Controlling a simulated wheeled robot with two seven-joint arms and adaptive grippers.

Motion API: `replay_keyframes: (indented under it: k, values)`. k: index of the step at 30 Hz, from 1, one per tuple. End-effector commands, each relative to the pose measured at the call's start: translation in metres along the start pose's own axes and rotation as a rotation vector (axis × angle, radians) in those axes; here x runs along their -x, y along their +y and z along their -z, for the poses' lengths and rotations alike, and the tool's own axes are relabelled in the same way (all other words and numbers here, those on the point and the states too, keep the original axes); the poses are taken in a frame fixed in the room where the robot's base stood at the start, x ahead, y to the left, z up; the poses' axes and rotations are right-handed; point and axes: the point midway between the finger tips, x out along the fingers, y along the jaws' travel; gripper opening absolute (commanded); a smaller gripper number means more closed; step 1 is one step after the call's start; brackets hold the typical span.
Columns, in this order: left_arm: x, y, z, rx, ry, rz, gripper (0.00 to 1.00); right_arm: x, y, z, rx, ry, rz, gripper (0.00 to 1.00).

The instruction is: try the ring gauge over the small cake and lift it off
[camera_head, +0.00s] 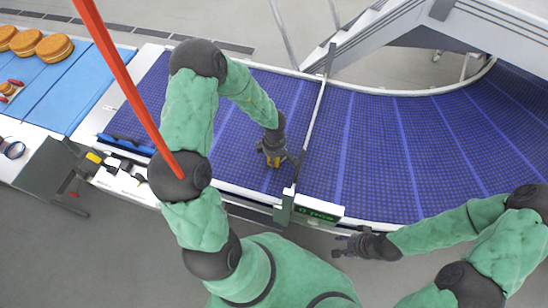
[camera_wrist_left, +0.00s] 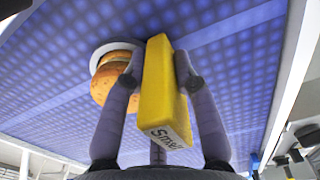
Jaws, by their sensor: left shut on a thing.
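My left gripper (camera_head: 273,157) is low over the blue belt in the head view. In the left wrist view its two fingers are shut on the yellow block-shaped handle of the ring gauge (camera_wrist_left: 160,85), which bears the word "Small". A pale ring part (camera_wrist_left: 112,47) shows to the left of the handle, at the edge of the small round brown cake (camera_wrist_left: 107,82). The ring looks to be around or right against the cake; I cannot tell which. The handle and finger hide part of both. My right gripper (camera_head: 347,245) is empty and looks open, in front of the belt.
A rail (camera_head: 312,125) divides the blue belt (camera_head: 235,130) from a curved belt (camera_head: 420,140) on the right. Several large filled cakes (camera_head: 53,47) lie on a blue surface at far left. A small display (camera_head: 318,210) stands at the belt's front edge.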

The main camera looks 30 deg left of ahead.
Motion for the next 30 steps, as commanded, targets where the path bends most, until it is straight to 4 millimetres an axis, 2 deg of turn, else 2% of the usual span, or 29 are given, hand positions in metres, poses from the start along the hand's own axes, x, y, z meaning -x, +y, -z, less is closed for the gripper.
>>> replay_keyframes:
  k: [11, 30]
  values:
    - [0.001, 0.0, 0.0, 0.0, 0.0, 0.0, 0.0, 0.001, 0.0, 0.0, 0.0, 0.0, 0.0, 0.4]
    - [0.02, 0.0, 0.0, 0.0, 0.0, 0.0, 0.0, 0.026, -0.009, -0.001, 0.0, 0.0, 0.0, 0.4]
